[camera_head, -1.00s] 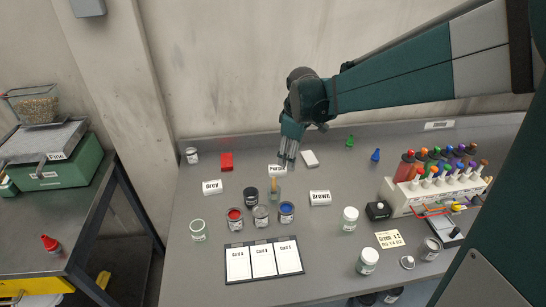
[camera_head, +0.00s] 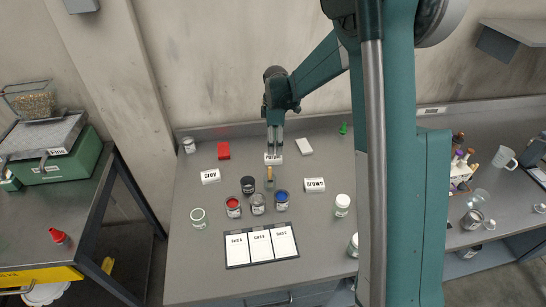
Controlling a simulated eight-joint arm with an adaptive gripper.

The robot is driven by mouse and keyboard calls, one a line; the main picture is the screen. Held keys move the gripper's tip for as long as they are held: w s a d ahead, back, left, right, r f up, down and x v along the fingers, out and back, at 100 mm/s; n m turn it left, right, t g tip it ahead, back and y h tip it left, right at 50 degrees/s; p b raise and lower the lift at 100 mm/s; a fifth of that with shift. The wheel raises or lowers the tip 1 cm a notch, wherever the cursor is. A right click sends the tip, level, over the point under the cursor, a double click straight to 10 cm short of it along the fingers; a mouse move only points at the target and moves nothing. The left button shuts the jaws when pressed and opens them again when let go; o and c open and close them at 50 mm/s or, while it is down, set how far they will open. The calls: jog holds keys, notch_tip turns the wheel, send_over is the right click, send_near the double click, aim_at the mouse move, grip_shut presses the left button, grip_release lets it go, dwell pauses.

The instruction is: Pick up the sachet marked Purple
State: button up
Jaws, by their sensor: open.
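The white sachet marked Purple (camera_head: 273,159) lies flat near the back middle of the bench. My gripper (camera_head: 275,147) points down right at its back edge, with its jaws open. The fingertips overlap the sachet's upper edge in the picture. I cannot tell whether they touch it or are still above it. A white sachet marked Grey (camera_head: 210,176) lies to the left, and one marked Brown (camera_head: 314,185) to the right.
My arm hides the bench's right part.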

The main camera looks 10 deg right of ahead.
aim_at(274, 157)
jog(key=shift+w+a+f+n, duration=0.15)
jog(key=shift+w+f+n, duration=0.25)
jog(key=shift+w+f, duration=0.35)
jog(key=shift+s+f, duration=0.1)
jog(key=shift+f, duration=0.05)
jog(key=shift+f, duration=1.25)
jog(key=shift+f, duration=0.1)
jog(key=shift+w+f, duration=0.15)
jog(key=shift+f, duration=1.1)
jog(key=shift+w+f, duration=0.1)
jog(key=shift+f, duration=1.15)
jog(key=c, duration=1)
